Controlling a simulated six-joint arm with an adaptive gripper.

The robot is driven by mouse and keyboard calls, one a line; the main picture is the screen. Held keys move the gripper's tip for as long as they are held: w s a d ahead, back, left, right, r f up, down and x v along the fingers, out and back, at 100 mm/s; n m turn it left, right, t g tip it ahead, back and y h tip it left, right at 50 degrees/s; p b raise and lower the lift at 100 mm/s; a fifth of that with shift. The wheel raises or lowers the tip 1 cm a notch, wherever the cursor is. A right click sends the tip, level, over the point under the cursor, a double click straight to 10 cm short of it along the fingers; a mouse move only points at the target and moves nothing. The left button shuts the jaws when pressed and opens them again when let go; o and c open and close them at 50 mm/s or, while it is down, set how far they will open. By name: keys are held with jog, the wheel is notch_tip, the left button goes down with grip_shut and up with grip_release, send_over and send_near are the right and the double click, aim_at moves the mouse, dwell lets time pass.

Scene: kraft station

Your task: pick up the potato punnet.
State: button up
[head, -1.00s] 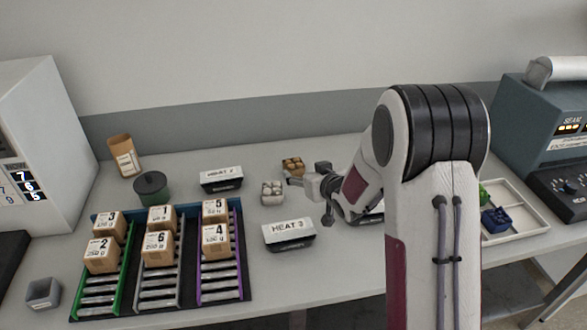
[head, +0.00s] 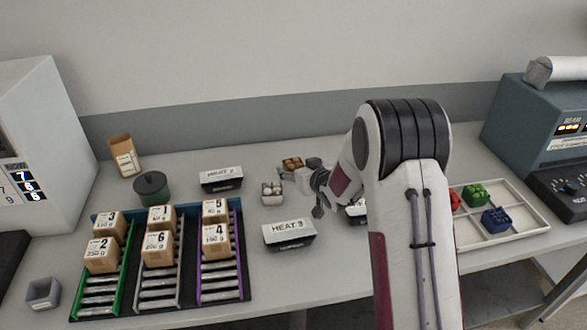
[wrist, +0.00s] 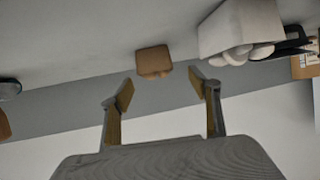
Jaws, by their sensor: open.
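The punnet of brown, potato-like lumps (head: 291,163) sits at the back of the table, right of the middle tray. It seems to be the brown box (wrist: 154,62) in the wrist view, lying ahead of the gap between my fingers. My gripper (wrist: 166,92) is open with nothing between its fingers. In the head view my gripper (head: 287,174) is just to the front right of the brown punnet, apart from it as far as the wrist view shows. A white punnet of pale round items (head: 272,193) stands nearer the front, and also shows in the wrist view (wrist: 238,30).
Black trays with white labels (head: 221,179) (head: 289,233) lie behind and in front of the white punnet. Numbered kraft boxes stand on roller lanes (head: 160,281) at left. A green pot (head: 152,188), a kraft bag (head: 123,155) and a divided white tray (head: 519,233) are farther out.

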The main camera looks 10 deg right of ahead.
aim_at(296, 166)
jog(key=shift+w+f, duration=0.2)
jog(key=shift+w, duration=0.1)
jog(key=shift+w+f, duration=1.1)
jog(key=shift+w, duration=0.05)
jog(key=shift+x, duration=1.15)
jog(key=c, duration=1.3)
